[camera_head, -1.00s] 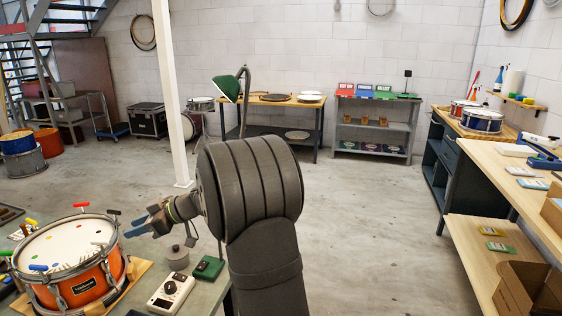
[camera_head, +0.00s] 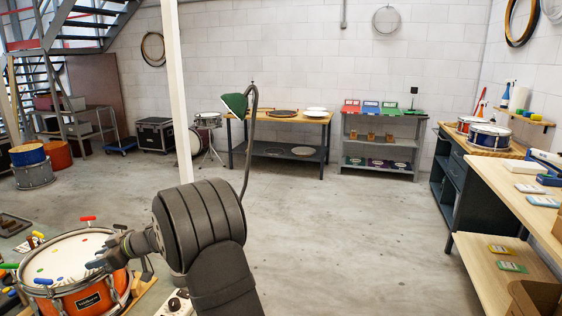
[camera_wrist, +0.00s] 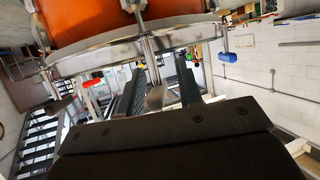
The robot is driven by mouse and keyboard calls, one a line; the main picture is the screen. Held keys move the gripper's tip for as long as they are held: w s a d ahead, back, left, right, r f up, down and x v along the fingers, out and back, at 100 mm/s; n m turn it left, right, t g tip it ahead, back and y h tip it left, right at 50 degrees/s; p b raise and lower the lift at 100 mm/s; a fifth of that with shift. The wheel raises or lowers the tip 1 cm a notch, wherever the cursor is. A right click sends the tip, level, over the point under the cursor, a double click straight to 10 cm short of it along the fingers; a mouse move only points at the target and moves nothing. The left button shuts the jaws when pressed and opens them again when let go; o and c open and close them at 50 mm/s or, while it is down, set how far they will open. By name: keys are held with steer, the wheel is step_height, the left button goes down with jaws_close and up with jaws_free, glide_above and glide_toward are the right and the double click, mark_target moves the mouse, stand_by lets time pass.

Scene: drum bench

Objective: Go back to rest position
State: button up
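My gripper (camera_head: 98,262) is at the lower left of the head view, in front of the right side of the orange drum (camera_head: 90,300). In the wrist view my gripper (camera_wrist: 158,88) has its two dark fingers apart. A silvery part shows in the gap between them; I cannot tell whether it is within reach of the fingers or behind them, and nothing looks gripped. The orange drum (camera_wrist: 85,22) fills the top of the wrist view, its metal rim close beyond the fingers. The drum has a white head with coloured marks and several coloured-handled keys around its rim.
A white box with a dial (camera_head: 178,304) is partly hidden by my arm. A white post (camera_head: 178,90) and a green lamp (camera_head: 235,104) stand behind. A wooden bench (camera_head: 515,195) runs along the right. The middle floor is clear.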

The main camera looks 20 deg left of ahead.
stand_by(0.4)
steer(key=shift+w+d, duration=0.1)
steer(key=shift+d, duration=0.1)
steer(key=w+v, duration=0.1)
steer(key=v, duration=1.5)
steer(key=shift+g, duration=0.3)
steer(key=x, duration=1.7)
steer(key=shift+s+f, duration=0.15)
steer(key=shift+s, duration=0.15)
steer(key=shift+w+d+t, duration=0.1)
steer(key=shift+t, duration=0.3)
steer(key=v, duration=1.8)
steer(key=shift+s+a+f+m+t+y, duration=0.5)
steer(key=shift+a+f+m+y, duration=0.15)
steer(key=shift+a, duration=1.35)
steer(key=shift+s+a+f+m+t+y, duration=0.5)
steer(key=shift+a+y, duration=0.25)
steer(key=shift+a, duration=1.25)
steer(key=shift+s+a+f+m+t+y, duration=0.45)
steer(key=shift+a+m+y, duration=0.25)
steer(key=shift+a, duration=1.3)
